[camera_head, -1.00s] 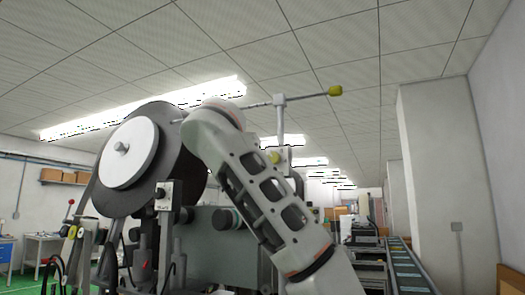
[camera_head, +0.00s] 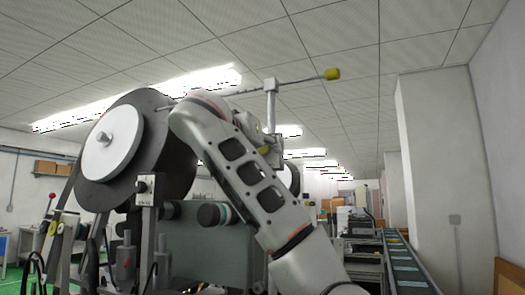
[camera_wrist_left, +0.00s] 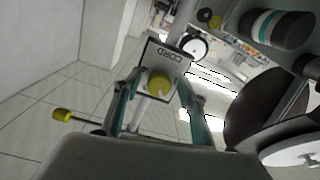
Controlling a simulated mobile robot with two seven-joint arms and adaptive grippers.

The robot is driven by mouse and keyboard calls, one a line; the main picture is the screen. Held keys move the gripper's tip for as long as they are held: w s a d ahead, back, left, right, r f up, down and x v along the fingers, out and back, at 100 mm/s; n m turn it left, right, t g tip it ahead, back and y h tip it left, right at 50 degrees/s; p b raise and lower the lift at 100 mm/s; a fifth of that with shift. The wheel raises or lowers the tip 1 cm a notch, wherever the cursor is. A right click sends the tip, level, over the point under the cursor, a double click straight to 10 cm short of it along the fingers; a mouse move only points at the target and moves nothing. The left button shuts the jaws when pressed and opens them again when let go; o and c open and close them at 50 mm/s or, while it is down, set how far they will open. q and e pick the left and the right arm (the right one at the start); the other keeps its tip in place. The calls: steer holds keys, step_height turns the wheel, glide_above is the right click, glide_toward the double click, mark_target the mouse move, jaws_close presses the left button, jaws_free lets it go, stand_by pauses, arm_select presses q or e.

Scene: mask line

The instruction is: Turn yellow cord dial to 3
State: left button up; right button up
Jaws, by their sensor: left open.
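The yellow cord dial (camera_wrist_left: 160,84) is a round yellow knob with a small pale notch, on a plate lettered CORD (camera_wrist_left: 166,54) in the left wrist view. My left gripper (camera_wrist_left: 161,79) is open, with one finger on each side of the dial. I cannot tell whether either finger touches it. No scale numbers are readable, so the dial's setting cannot be told. In the head view a small yellow knob, likely this dial (camera_head: 264,150), shows just beside my left arm. My left gripper is hidden behind the arm there. My right gripper is not in view.
A vertical post (camera_head: 270,100) carries a thin rod with a yellow end (camera_head: 333,74). A large black reel with a white hub (camera_head: 112,142) stands left of my arm. Another small box with a black knob (camera_head: 144,189) stands below it. A conveyor (camera_head: 402,265) runs at the right.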

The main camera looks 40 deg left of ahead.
arm_select(q)
steer(key=shift+s+d+r, duration=0.1)
steer(key=shift+s+r, duration=0.05)
steer(key=shift+s, duration=0.15)
steer(key=shift+c, duration=0.3)
steer(key=c, duration=1)
steer(key=shift+c, duration=0.2)
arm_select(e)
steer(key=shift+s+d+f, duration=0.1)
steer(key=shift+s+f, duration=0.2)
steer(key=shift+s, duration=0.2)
arm_select(q)
steer(key=shift+m, duration=0.4)
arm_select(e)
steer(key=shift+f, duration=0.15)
arm_select(q)
steer(key=m+b, duration=0.1)
steer(key=m, duration=0.1)
steer(key=shift+m, duration=0.4)
steer(key=m+b, duration=0.1)
steer(key=m, duration=0.2)
steer(key=shift+m, duration=0.4)
steer(key=m+b, duration=0.1)
steer(key=m, duration=0.3)
steer(key=shift+m+h+b, duration=0.3)
steer(key=shift+m, duration=1)
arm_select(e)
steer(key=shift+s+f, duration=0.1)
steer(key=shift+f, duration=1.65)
